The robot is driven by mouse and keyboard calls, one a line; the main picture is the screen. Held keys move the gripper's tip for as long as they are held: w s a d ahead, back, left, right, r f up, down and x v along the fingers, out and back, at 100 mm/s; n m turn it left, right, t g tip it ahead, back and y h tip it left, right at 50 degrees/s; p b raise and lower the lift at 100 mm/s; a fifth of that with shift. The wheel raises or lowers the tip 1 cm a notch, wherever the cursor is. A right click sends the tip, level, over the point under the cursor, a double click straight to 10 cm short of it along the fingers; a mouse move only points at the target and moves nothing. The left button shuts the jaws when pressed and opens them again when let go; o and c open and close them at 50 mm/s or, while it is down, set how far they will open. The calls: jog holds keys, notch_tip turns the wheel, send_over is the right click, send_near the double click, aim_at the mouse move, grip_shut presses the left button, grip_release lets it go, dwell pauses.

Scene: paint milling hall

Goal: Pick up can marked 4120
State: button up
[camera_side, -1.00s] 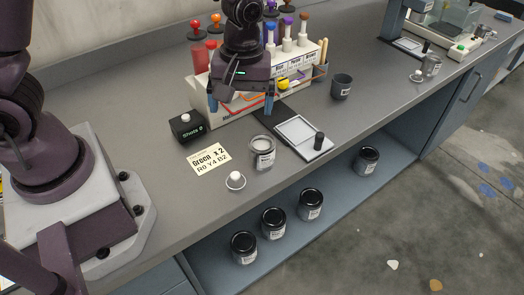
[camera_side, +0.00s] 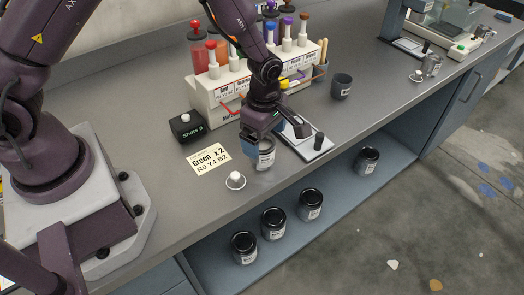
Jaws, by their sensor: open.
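A small clear or light can with a pale label (camera_side: 265,160) stands upright on the bench. The number on its label is too small to read. My gripper (camera_side: 278,146) is open and low over this can; the left finger hides part of its upper side and the other finger is to its right. I cannot tell whether either finger touches it. Several dark lidded cans stand on the shelf below, among them one at the left (camera_side: 244,248) and one at the right (camera_side: 367,160). Their label numbers cannot be read.
A white balance (camera_side: 308,147) is just right of my gripper. Behind is a rack of tint bottles (camera_side: 215,88). A dark cup (camera_side: 341,86) stands at the back right.

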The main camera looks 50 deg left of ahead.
aim_at(265, 160)
jog(key=f, duration=0.5)
jog(key=shift+s+a+f, duration=0.15)
jog(key=shift+a+f, duration=0.05)
jog(key=shift+f, duration=0.1)
jog(key=shift+c, duration=0.3)
jog(key=c, duration=1)
